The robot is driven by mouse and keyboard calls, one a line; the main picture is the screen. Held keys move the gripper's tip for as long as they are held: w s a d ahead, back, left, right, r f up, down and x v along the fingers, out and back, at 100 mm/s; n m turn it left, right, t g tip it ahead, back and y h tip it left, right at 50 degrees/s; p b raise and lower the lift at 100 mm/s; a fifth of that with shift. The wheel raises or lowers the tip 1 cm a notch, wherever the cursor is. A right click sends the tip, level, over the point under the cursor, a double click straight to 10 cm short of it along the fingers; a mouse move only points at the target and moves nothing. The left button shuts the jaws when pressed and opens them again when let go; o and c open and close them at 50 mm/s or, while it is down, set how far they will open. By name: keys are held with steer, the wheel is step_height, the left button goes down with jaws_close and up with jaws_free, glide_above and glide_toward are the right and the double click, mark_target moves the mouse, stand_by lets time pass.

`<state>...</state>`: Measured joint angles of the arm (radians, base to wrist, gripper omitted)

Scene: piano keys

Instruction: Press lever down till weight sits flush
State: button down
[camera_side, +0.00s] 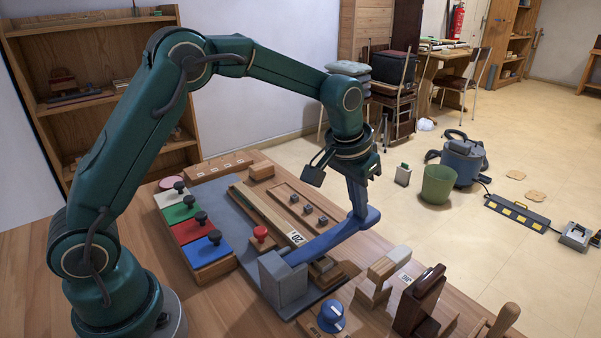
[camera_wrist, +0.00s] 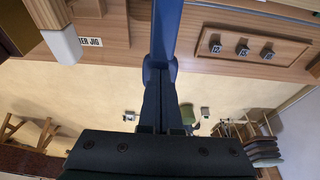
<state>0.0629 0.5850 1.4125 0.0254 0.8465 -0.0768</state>
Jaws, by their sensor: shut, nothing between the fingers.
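A long blue lever (camera_side: 335,236) runs from a grey block (camera_side: 284,282) up to the right, tilted with its wide end raised. My gripper (camera_side: 357,200) points down at that end, fingers shut, with nothing between them. The fingertips appear to meet the lever's end; exact contact is hard to tell. In the wrist view the lever (camera_wrist: 166,30) extends from just beyond my closed fingertips (camera_wrist: 160,66). Small dark numbered weights (camera_side: 308,209) sit in a wooden tray, and show in the wrist view (camera_wrist: 242,50). A wooden piece (camera_side: 325,268) under the lever is partly hidden.
Coloured keys with dark knobs (camera_side: 187,216) lie left of the lever, and a red knob (camera_side: 261,234) stands nearer. A blue round knob (camera_side: 331,316), upright wooden blocks (camera_side: 418,300) and a pale hammer-like block (camera_side: 381,272) crowd the front right.

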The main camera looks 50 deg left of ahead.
step_height(320, 180, up, 9)
stand_by(1.3)
steer(key=s+a+r+t, duration=0.2)
steer(key=s+r, duration=0.6)
steer(key=s, duration=0.2)
steer(key=s+f, duration=1)
steer(key=s, duration=0.3)
steer(key=shift+s, duration=0.1)
